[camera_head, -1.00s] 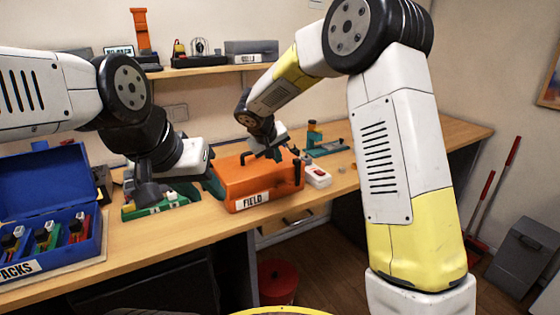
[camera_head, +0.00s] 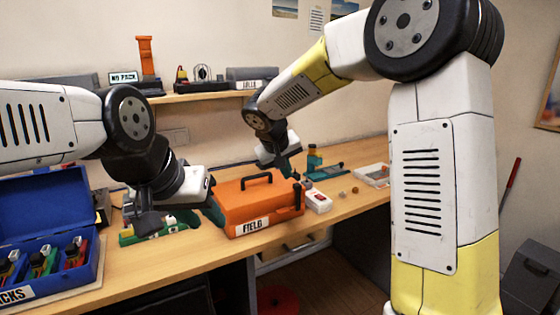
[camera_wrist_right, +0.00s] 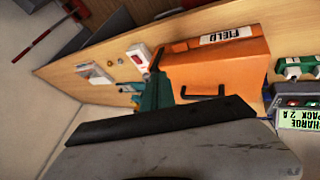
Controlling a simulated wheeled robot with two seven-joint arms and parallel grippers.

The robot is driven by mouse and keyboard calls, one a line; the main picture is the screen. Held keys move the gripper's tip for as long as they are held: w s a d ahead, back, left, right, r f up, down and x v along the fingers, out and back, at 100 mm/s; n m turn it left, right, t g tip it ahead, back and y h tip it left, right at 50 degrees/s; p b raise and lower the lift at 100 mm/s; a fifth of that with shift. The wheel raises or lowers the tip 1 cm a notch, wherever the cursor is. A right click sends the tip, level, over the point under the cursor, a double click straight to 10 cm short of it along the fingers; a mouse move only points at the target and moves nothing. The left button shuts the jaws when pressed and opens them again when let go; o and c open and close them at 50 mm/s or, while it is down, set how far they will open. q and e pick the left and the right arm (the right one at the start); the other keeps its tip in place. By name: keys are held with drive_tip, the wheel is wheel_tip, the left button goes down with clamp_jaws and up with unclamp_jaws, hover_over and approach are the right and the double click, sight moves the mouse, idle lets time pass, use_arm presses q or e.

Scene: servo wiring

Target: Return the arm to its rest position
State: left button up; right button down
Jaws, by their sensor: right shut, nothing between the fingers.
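My right arm (camera_head: 422,195) rises large on the right and reaches back over the bench. Its gripper (camera_head: 284,166) hangs just behind and above the orange FIELD case (camera_head: 260,204). The case is closed, with its dark handle up, and it also shows in the right wrist view (camera_wrist_right: 225,68).
An open blue case (camera_head: 45,215) with several small packs stands at the left. A white box with a red switch (camera_head: 318,201) and a clear tray (camera_head: 374,175) lie right of the orange case. A shelf (camera_head: 200,95) runs above the bench.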

drive_tip(key=s+d+r+m, duration=0.1)
drive_tip(key=s+d+r, duration=0.3)
drive_tip(key=s+d, duration=0.3)
drive_tip(key=s+d+m+y, duration=0.1)
drive_tip(key=s+d+y, duration=0.1)
drive_tip(key=s, duration=0.9)
drive_tip(key=s+d+m+y, duration=0.1)
drive_tip(key=s+d, duration=0.3)
drive_tip(key=s, duration=0.6)
drive_tip(key=shift+s+d+m+y, duration=0.2)
drive_tip(key=shift+s+m+y, duration=0.15)
drive_tip(key=shift+y, duration=0.45)
drive_tip(key=c, duration=2.2)
unclamp_jaws()
